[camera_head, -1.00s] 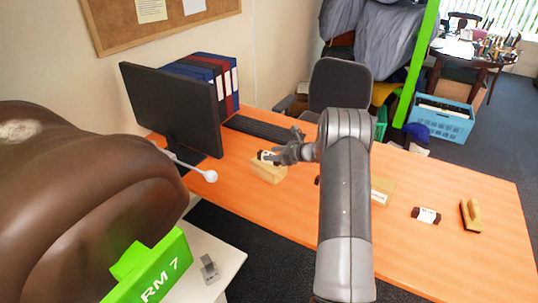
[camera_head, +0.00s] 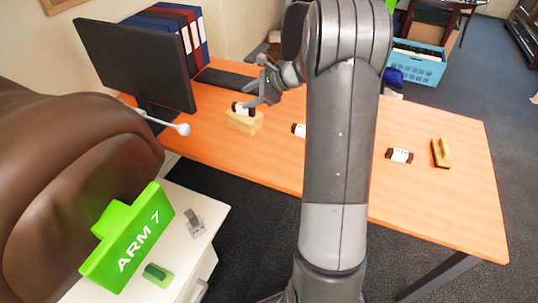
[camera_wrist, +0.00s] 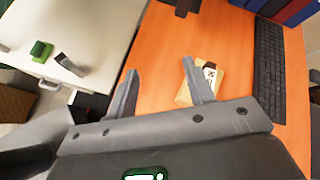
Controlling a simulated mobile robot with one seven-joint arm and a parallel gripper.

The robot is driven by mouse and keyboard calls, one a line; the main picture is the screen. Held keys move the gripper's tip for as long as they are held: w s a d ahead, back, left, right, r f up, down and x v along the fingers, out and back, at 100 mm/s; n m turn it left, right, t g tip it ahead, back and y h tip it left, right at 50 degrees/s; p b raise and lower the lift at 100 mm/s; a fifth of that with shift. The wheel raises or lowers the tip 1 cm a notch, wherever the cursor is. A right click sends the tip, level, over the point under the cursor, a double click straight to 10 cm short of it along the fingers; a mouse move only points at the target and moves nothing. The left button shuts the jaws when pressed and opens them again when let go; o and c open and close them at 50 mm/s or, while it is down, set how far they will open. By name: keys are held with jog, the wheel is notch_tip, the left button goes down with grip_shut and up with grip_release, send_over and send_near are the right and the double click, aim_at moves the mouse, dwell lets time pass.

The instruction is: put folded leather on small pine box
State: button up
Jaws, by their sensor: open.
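A dark brown folded leather (camera_head: 243,109) with a white label lies on top of the small pine box (camera_head: 243,124) near the monitor. My gripper (camera_head: 257,88) is open and empty, above and slightly right of them in the head view. In the wrist view, the open fingers (camera_wrist: 160,68) have nothing between them. The pine box (camera_wrist: 184,96) and the leather's white label (camera_wrist: 210,72) show beside and partly behind the right finger, so part of both is hidden there.
A wooden block-like tool (camera_head: 441,153) is at the right.

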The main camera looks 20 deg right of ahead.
jog(key=s+a+r+n+g+h, duration=0.15)
jog(key=s+a+r+n, duration=0.35)
jog(key=s, duration=0.5)
jog(key=s+a+r+n+g+h, duration=0.1)
jog(key=s+a+r+n+h, duration=0.2)
jog(key=s+a+r+n, duration=0.45)
jog(key=s+d+n+t+h, duration=0.1)
jog(key=s+n, duration=0.3)
jog(key=s, duration=0.5)
jog(key=s+d+n+t+h, duration=0.1)
jog(key=s+d+n+h, duration=0.2)
jog(key=s, duration=0.7)
jog(key=shift+s+f+n+h, duration=0.2)
jog(key=shift+f+n+h, duration=0.15)
jog(key=shift+f+n, duration=0.1)
